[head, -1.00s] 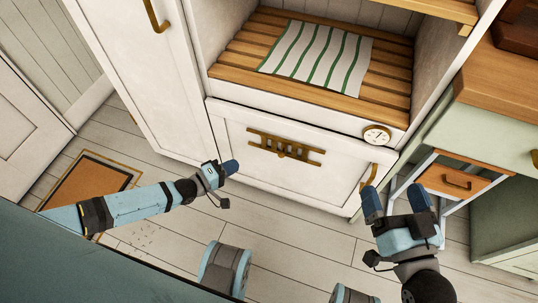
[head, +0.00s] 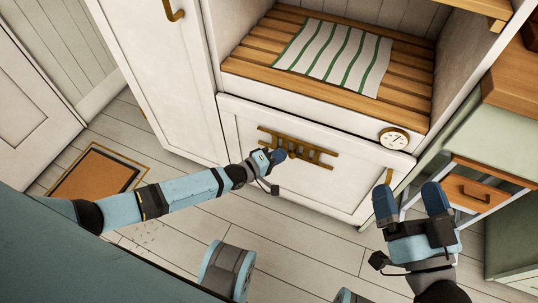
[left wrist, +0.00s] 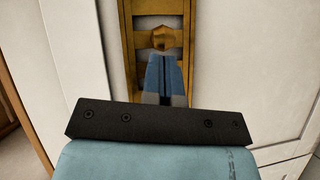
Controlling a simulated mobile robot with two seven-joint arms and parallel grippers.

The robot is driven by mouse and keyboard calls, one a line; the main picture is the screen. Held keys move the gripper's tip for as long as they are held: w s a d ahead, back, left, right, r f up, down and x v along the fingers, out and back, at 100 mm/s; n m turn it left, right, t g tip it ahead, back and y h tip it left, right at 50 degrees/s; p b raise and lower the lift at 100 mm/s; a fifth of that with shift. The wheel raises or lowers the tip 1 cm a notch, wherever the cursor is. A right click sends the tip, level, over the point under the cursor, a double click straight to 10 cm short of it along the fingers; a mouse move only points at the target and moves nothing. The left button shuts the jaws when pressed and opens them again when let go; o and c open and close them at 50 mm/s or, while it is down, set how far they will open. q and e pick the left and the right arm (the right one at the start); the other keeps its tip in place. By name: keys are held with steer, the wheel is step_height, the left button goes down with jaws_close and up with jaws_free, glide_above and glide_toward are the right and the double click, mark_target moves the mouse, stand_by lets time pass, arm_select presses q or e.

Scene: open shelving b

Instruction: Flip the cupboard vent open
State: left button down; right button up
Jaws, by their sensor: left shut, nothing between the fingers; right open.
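The cupboard vent (head: 318,153) is a brass slatted grille with a small knob, set in the white lower cupboard front (head: 240,124). In the left wrist view the vent (left wrist: 126,40) shows its dark slots and the knob (left wrist: 161,39). My left gripper (head: 280,155) is shut and empty, its fingertips just in front of the vent near the knob. In the left wrist view the blue fingers (left wrist: 167,75) point at the knob from just below it; whether they touch is unclear. My right gripper (head: 410,204) is open and empty, to the right of the vent and away from it.
A striped cloth (head: 336,55) lies on the slatted wooden shelf (head: 250,67) above. A round dial (head: 394,138) sits right of the vent. A small drawer unit (head: 482,190) stands at the right. The floor in front (head: 300,235) is clear.

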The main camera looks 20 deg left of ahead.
arm_select(q)
steer(key=shift+d, duration=0.15)
steer(key=shift+d+p, duration=0.3)
steer(key=shift+d, duration=0.9)
